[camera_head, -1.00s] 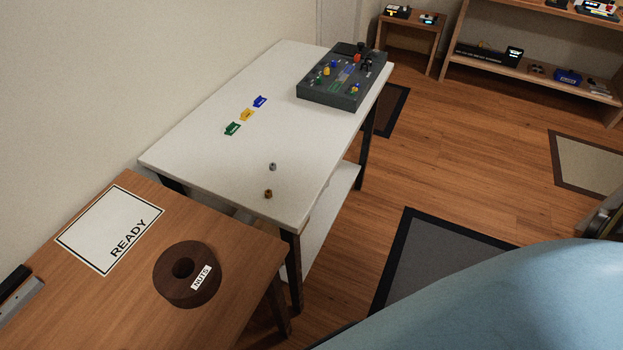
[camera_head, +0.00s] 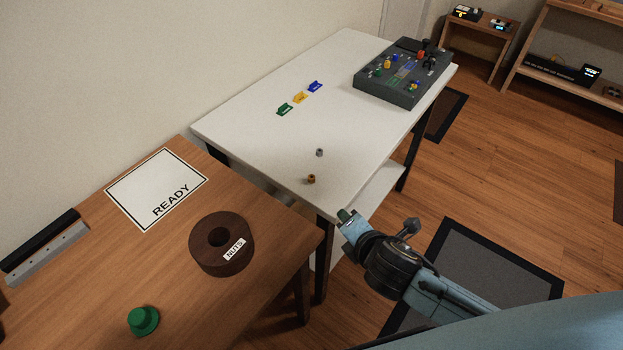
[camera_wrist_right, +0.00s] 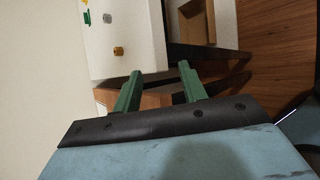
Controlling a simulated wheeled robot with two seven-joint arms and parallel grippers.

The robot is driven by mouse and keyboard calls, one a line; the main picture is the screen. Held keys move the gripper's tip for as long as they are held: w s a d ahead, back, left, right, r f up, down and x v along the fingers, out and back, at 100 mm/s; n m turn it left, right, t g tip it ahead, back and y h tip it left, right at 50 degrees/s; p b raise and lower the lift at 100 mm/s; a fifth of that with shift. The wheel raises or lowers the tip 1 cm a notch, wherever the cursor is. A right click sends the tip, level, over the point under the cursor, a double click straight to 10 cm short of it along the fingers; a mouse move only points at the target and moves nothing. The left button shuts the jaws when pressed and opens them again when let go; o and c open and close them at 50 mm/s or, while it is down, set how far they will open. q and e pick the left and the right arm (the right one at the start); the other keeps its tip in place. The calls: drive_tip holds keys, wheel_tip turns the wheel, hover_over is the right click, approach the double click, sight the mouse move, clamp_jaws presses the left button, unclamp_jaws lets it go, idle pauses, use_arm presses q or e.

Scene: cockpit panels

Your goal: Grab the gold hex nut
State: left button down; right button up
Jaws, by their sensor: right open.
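The gold hex nut (camera_head: 311,179) lies on the white table (camera_head: 240,128) near its front edge. It also shows in the right wrist view (camera_wrist_right: 118,51), up and left of the fingertips. A silver nut (camera_head: 319,152) lies a little behind it and also shows in the wrist view (camera_wrist_right: 107,18). My right gripper (camera_head: 344,214) is beyond the table's front edge, to the right of and nearer than the gold nut. Its green fingers (camera_wrist_right: 160,68) are apart with nothing between them. My left gripper is not in view.
A brown round holder labelled NUTS (camera_head: 205,255) and a READY sheet (camera_head: 150,180) are on the wooden table (camera_head: 90,270), with a green knob (camera_head: 143,320). Green, yellow and blue tags (camera_head: 300,98) and a grey control panel (camera_head: 385,92) lie farther back on the white table.

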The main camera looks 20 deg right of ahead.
wheel_tip(320, 180, up, 4)
drive_tip(key=w+a+f+n+t+y, duration=0.1)
drive_tip(key=w+n+t+y, duration=0.15)
drive_tip(key=n, duration=0.65)
drive_tip(key=n+b, duration=0.2)
drive_tip(key=n, duration=0.3)
approach(312, 178)
drive_tip(key=x, duration=0.3)
drive_tip(key=shift+w+r+t, duration=0.1)
drive_tip(key=shift+w+t, duration=0.05)
drive_tip(key=shift+t, duration=0.1)
drive_tip(key=x, duration=0.2)
drive_tip(key=b+x, duration=0.1)
drive_tip(key=x, duration=0.2)
drive_tip(key=shift+f, duration=0.3)
clamp_jaws()
